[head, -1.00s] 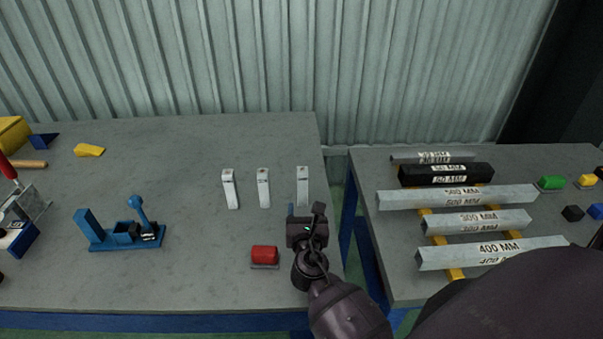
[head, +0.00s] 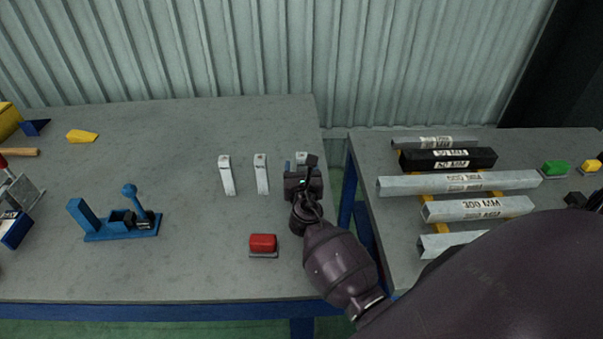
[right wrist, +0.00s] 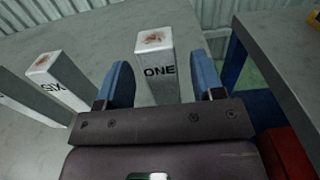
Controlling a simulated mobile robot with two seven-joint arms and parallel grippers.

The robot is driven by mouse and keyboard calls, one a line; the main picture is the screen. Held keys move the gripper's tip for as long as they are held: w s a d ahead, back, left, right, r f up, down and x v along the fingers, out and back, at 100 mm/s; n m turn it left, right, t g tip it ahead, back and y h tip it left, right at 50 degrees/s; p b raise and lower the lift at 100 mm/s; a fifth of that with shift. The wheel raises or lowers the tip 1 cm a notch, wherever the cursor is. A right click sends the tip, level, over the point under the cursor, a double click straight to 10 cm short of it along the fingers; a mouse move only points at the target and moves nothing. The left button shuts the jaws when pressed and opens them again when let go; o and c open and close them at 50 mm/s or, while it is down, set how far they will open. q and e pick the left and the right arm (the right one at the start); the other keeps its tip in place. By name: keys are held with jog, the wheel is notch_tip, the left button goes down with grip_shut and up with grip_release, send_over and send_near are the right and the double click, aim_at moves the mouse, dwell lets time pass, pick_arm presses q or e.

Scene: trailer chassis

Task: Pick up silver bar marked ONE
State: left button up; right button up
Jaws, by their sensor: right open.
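The silver bar marked ONE (right wrist: 157,72) stands upright between the two blue fingers of my right gripper (right wrist: 163,82) in the right wrist view, with its label facing the camera. The fingers are open, with a gap on both sides of the bar. In the head view my right gripper (head: 301,168) hides most of this bar, and only its top (head: 301,156) shows. A bar marked SIX (right wrist: 58,84) stands to its left, and it also shows in the head view (head: 261,174). My left gripper is not in view.
Another silver bar (head: 227,175) stands further left on the grey table (head: 180,265). A red block (head: 262,243) lies near the front. A blue fixture (head: 118,222) stands at left. A second table with long metal bars (head: 460,183) is at right, across a gap.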

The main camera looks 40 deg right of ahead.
jog(key=shift+x, duration=1.7)
jog(key=shift+d, duration=0.1)
jog(key=c, duration=0.9)
jog(key=shift+c, duration=0.8)
jog(key=shift+r, duration=0.15)
